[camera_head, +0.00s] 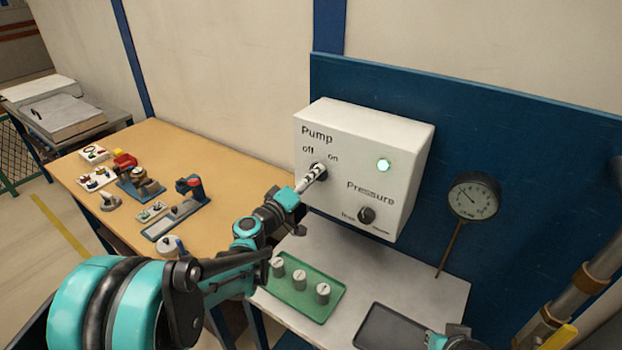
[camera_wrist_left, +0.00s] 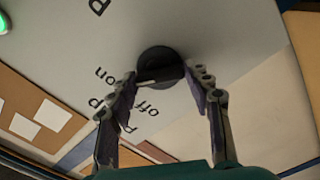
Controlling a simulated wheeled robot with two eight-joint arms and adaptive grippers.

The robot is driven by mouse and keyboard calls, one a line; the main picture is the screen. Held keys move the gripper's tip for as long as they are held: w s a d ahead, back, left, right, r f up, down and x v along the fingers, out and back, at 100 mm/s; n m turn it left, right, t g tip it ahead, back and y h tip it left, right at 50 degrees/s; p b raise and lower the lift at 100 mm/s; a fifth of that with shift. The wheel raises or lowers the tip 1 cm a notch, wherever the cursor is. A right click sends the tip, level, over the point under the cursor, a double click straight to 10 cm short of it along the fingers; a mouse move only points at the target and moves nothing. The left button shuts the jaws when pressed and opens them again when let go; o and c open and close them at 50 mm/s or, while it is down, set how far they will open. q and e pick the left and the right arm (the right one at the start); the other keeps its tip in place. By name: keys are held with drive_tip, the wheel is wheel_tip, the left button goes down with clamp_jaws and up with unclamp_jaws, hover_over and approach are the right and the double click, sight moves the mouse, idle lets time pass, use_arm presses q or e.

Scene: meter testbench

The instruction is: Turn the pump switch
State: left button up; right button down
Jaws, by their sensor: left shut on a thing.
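The pump switch (camera_head: 320,168) is a dark round knob on the front of the white control box (camera_head: 345,130), below the labels "off" and "on". My left gripper (camera_head: 314,176) reaches it from the lower left, its fingers shut on the knob. In the left wrist view the knob (camera_wrist_left: 160,62) sits between the two fingertips (camera_wrist_left: 168,84). The fingers partly cover it, so I cannot tell its exact setting. A lamp (camera_head: 384,165) on the box glows green. Only a scrap of my right arm shows at the bottom edge; its jaw state is unclear.
A pressure knob (camera_head: 366,215) is lower right on the box. A dial gauge (camera_head: 473,196) stands right of it. Below are a green tray (camera_head: 312,312) with several weights and a dark tray (camera_head: 391,330). Several small fixtures lie on the wooden table (camera_head: 160,140).

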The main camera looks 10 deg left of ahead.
use_arm(q)
drive_tip(key=o, duration=1.2)
drive_tip(key=shift+c, duration=0.2)
drive_tip(key=v, duration=1.2)
drive_tip(key=shift+f, duration=0.15)
